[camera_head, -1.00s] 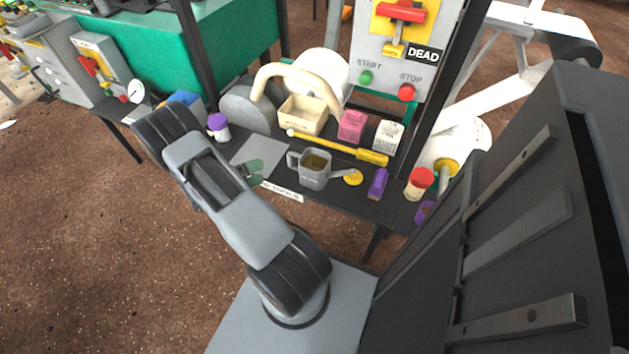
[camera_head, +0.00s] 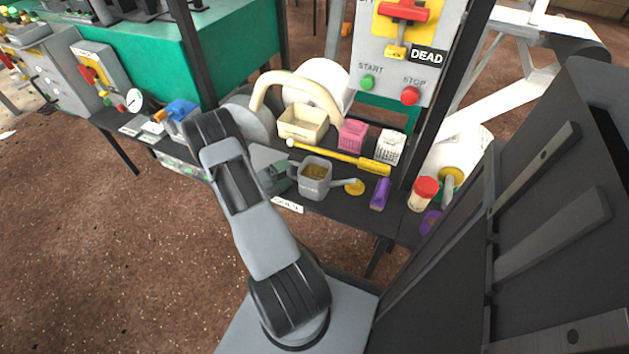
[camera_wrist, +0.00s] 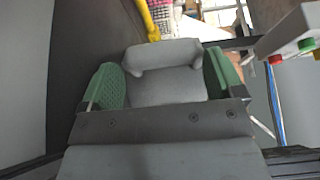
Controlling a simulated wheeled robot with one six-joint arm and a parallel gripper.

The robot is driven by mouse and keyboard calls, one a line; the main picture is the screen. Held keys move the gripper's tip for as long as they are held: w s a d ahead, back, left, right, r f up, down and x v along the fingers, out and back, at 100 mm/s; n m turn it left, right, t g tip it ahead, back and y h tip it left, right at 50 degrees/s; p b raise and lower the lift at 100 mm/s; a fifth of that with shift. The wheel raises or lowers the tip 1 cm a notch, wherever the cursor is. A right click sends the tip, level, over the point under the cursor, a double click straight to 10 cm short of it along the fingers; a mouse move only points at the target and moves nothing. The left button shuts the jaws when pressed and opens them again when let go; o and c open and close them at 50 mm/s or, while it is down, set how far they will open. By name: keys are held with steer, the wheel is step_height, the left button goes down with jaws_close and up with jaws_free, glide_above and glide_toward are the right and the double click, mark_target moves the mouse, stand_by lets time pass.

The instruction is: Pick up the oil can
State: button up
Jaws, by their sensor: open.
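The oil can (camera_head: 313,180) is a grey can with an open top, a handle on its left and a spout to the right ending in a yellow disc. It stands upright on the dark bench shelf. My gripper (camera_head: 277,180) is just left of the can, by its handle side, partly hidden by my arm. In the wrist view its green fingers (camera_wrist: 165,80) are apart, with a grey body, apparently the can, showing between them. I cannot tell whether they touch it.
Behind the can lie a yellow-handled tool (camera_head: 345,157), a cream bin (camera_head: 302,125), a pink basket (camera_head: 352,135) and a white basket (camera_head: 390,147). To the right are a purple object (camera_head: 380,194) and a red-lidded jar (camera_head: 423,194). A START/STOP panel (camera_head: 400,75) stands behind.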

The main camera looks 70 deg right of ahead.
steer(key=shift+b+x, duration=0.65)
steer(key=shift+x, duration=1.55)
steer(key=shift+r, duration=0.1)
steer(key=shift+c, duration=0.3)
steer(key=c, duration=0.7)
